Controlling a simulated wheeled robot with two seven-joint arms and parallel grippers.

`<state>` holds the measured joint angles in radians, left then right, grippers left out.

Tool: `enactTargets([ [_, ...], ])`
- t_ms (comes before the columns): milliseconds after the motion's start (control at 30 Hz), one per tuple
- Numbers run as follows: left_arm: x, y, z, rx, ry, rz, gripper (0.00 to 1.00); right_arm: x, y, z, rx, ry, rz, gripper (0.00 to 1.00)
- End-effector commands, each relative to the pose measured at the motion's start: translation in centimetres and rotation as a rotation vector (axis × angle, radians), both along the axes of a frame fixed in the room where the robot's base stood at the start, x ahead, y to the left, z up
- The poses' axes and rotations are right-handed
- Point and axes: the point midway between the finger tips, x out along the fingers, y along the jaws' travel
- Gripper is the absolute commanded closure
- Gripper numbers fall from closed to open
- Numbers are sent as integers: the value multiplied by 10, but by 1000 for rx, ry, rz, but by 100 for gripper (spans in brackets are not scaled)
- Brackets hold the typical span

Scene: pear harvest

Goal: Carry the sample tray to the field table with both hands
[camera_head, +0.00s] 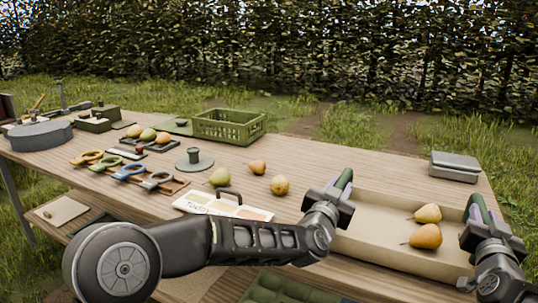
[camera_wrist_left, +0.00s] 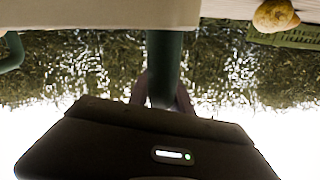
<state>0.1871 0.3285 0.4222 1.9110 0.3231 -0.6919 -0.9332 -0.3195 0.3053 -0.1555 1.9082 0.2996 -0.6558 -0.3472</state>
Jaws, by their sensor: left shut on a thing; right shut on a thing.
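The sample tray (camera_head: 375,225) is a shallow beige tray with green end handles, at the front right of the wooden field table (camera_head: 310,157). Two pears, one (camera_head: 428,213) behind the other (camera_head: 426,236), lie inside toward its right end. My left gripper (camera_head: 341,188) is shut on the tray's left green handle, which also shows between the fingers in the left wrist view (camera_wrist_left: 165,55). My right gripper (camera_head: 478,212) is shut on the right green handle. The tray looks about level. I cannot tell whether its underside touches the table.
A grey box (camera_head: 455,166) stands behind the tray. Left of it are loose pears (camera_head: 280,185), a printed card (camera_head: 222,204), coloured-handled pruners (camera_head: 128,172) and a green crate (camera_head: 230,125). My left arm crosses the table's front edge. A hedge (camera_head: 300,50) stands beyond the grass.

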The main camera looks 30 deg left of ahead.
Motion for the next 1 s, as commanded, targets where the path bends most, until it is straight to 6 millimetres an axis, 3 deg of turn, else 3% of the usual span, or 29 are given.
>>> enactTargets([
  [67, -1, -3, -10, 4, 0, -6, 100, 0, 0, -5, 4, -9, -1, 100],
  [100, -1, -3, -6, 3, 3, -6, 71, 0, 0, -2, 4, -6, -1, 72],
  [333, 0, -1, -5, 2, 2, -3, 52, 0, 0, -3, 2, -3, -1, 53],
  [733, -8, -1, -4, 2, 0, -1, 52, 0, 0, -4, 0, -1, 0, 53],
  [1000, -52, 0, -4, 3, -1, -1, 52, 0, 0, -4, 0, 0, 0, 53],
])
